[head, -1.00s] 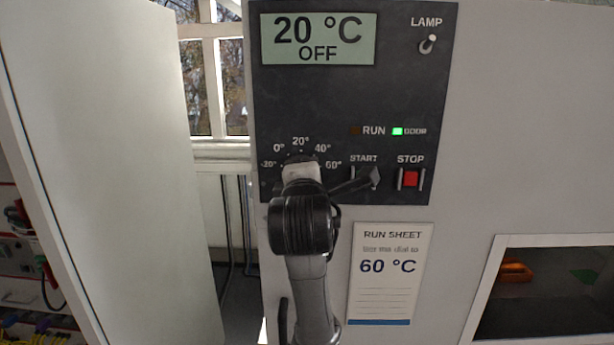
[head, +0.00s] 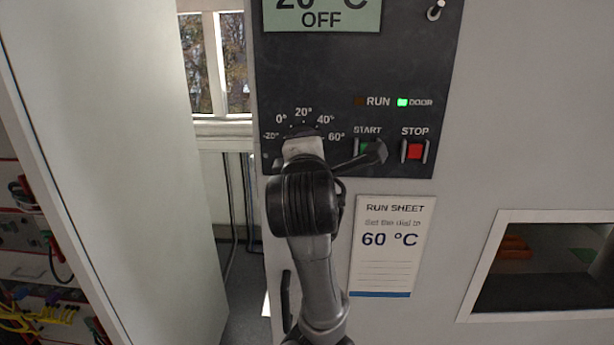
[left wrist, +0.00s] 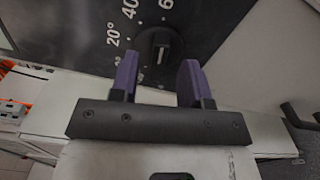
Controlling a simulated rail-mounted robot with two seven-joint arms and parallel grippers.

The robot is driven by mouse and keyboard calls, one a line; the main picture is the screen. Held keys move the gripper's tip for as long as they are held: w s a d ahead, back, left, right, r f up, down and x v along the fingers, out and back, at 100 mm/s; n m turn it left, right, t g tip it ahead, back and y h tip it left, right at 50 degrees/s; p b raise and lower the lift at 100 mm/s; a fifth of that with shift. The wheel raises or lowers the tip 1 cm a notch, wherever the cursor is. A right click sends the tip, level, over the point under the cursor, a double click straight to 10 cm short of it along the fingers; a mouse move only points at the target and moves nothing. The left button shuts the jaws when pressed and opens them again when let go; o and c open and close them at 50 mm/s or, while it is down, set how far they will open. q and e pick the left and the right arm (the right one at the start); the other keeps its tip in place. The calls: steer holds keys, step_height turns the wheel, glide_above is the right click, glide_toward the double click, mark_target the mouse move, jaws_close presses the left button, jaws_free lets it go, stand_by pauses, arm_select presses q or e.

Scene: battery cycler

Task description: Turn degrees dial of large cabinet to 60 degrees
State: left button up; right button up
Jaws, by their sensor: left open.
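The degrees dial (left wrist: 160,47) is a round black knob on the dark control panel (head: 400,60) of the large cabinet. In the left wrist view it lies just beyond my open fingers, roughly in line with the gap between them. A pale line shows on the knob; its exact setting is hard to read. In the head view the scale runs from -20° to 60°, and my left gripper (head: 303,147) hides most of the dial. My left gripper (left wrist: 157,82) has purple finger pads, spread apart with nothing between them. My right gripper is out of view.
START (head: 367,149) and STOP (head: 415,152) buttons sit right of the dial, START partly behind my gripper. The display (head: 322,18) reads OFF, its top cut off. A run sheet (head: 391,246) says 60 °C. The green DOOR lamp is lit. An open cabinet door (head: 120,160) stands left.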

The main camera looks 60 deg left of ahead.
arm_select(q)
steer(key=b+v, duration=0.2)
steer(key=v, duration=0.9)
steer(key=shift+d+f, duration=0.1)
steer(key=shift+d, duration=0.05)
stand_by(0.3)
